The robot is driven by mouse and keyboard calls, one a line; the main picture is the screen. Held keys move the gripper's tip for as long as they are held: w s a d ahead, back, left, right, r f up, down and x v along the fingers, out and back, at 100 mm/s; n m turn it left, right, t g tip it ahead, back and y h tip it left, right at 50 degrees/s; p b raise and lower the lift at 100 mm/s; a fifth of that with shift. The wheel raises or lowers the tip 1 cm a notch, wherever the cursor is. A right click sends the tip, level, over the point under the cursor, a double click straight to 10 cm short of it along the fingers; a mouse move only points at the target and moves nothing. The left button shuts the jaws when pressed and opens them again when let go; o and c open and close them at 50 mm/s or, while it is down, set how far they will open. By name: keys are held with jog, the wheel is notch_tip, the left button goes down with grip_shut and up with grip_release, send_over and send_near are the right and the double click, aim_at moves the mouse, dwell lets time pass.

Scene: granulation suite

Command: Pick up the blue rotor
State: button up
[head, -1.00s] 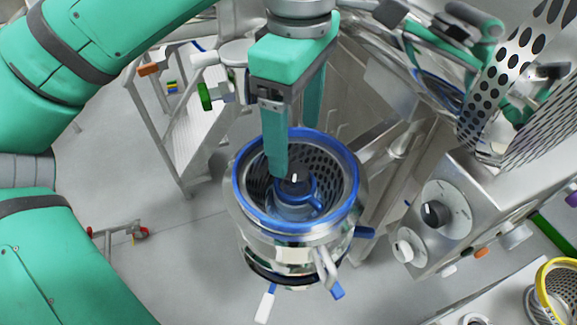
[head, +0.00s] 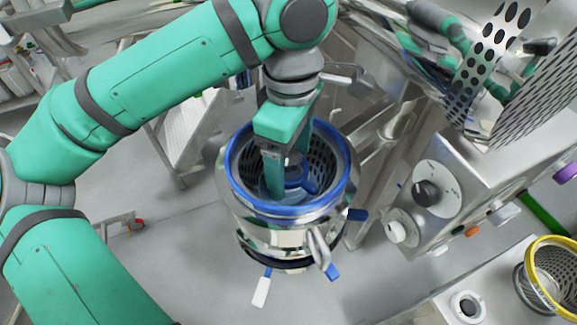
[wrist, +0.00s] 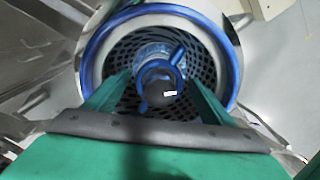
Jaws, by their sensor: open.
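The blue rotor (wrist: 176,60) sits inside a perforated metal basket in the blue-rimmed steel vessel (head: 282,211). In the wrist view it shows as a blue ring with short arms and a dark round knob (wrist: 160,93) in its middle. In the head view the rotor (head: 296,187) is partly hidden behind my gripper. My gripper (head: 287,186) points down into the vessel, its fingers below the rim. The fingers are apart, one on each side of the knob in the wrist view. I cannot tell whether they touch the rotor.
A steel control box with a dark dial (head: 427,193) stands right of the vessel. A yellow-rimmed basket (head: 553,275) is at the lower right. A perforated metal screen (head: 545,85) is at the upper right. The floor left of the vessel is mostly clear.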

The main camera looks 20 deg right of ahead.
jog(key=c, duration=1.4)
jog(key=shift+w, duration=0.15)
